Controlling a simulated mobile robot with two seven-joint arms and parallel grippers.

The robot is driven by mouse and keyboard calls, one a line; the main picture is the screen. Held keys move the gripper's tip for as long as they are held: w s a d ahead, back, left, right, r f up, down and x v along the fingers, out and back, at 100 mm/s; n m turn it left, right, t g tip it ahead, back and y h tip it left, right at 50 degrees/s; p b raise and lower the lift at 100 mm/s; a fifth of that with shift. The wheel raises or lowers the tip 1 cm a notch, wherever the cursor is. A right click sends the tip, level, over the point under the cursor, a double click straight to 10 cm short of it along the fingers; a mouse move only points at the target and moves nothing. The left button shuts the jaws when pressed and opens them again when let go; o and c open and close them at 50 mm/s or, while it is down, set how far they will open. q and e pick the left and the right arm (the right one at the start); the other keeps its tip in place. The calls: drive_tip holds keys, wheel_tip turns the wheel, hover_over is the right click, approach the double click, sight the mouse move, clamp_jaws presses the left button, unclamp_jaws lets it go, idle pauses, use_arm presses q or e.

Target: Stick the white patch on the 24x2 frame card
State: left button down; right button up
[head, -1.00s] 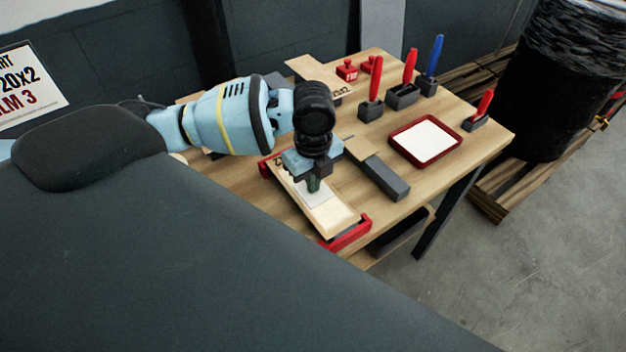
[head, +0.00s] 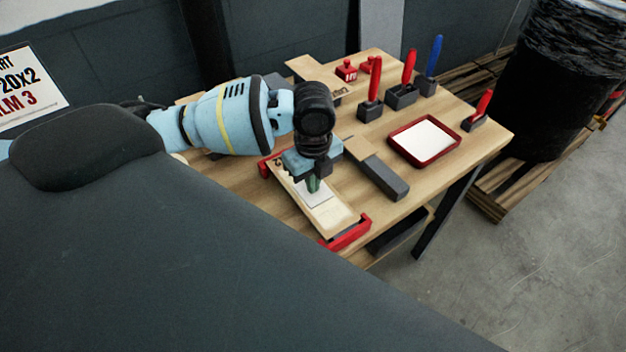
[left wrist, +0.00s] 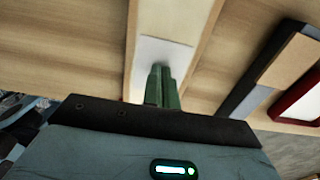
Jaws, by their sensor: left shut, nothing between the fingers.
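The frame card (head: 335,218) is a pale wooden piece lying between red end brackets on the table. The white patch (head: 316,194) lies flat on it, and it also shows in the left wrist view (left wrist: 184,54). My left gripper (head: 313,185) points down at the patch with its green fingers together and nothing between them. In the left wrist view the fingertips (left wrist: 160,68) are over the patch, at or very near its surface; I cannot tell if they touch. My right gripper is not in view.
A red-rimmed tray (head: 450,154) with a white inside stands to the right. A dark grey block (head: 386,181) lies between it and the card. Red- and blue-handled tools (head: 434,56) stand in holders at the back. A black bin (head: 550,90) stands beyond the table.

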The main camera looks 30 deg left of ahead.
use_arm(q)
drive_tip(key=shift+s+f, duration=0.1)
drive_tip(key=shift+f, duration=0.1)
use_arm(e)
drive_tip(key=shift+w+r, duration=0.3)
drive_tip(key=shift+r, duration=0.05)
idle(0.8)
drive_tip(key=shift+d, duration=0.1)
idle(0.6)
use_arm(q)
drive_tip(key=shift+r+p, duration=0.15)
drive_tip(key=shift+p, duration=0.3)
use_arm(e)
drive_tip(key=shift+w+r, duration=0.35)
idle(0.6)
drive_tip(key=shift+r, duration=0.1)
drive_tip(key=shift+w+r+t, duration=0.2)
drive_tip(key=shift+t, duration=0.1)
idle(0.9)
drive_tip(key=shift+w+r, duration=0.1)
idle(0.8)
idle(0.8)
use_arm(q)
drive_tip(key=shift+r, duration=3.55)
